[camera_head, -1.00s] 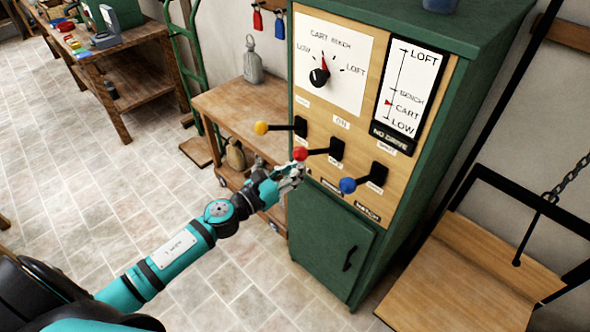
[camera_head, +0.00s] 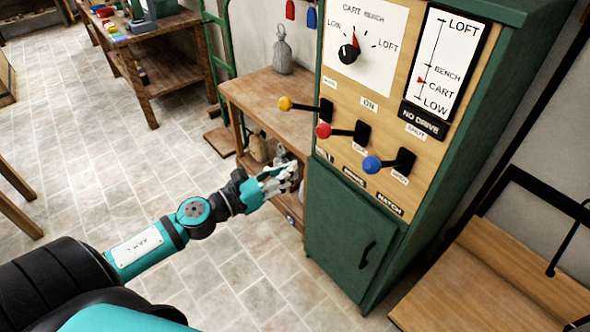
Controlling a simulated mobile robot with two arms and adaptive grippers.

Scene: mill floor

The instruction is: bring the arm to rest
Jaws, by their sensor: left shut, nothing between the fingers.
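My left arm reaches in from the lower left in the head view. Its gripper (camera_head: 291,174) is shut and empty, in front of the low wooden bench and left of the green cabinet (camera_head: 350,235). It is apart from the levers. On the cabinet's panel are a yellow-knobbed lever (camera_head: 285,103), a red-knobbed lever (camera_head: 323,131) and a blue-knobbed lever (camera_head: 371,163). Above them is a dial with a black knob (camera_head: 348,54) and a red pointer. A scale (camera_head: 447,63) beside it has a red marker near CART, over a NO DRIVE sign. My right gripper is not in view.
The wooden bench (camera_head: 262,98) holds a grey weight (camera_head: 283,52), with sacks on its lower shelf. A green hand truck (camera_head: 222,60) stands behind. A wooden platform (camera_head: 500,285) with a dark frame is at lower right. The tiled floor left of my arm is clear.

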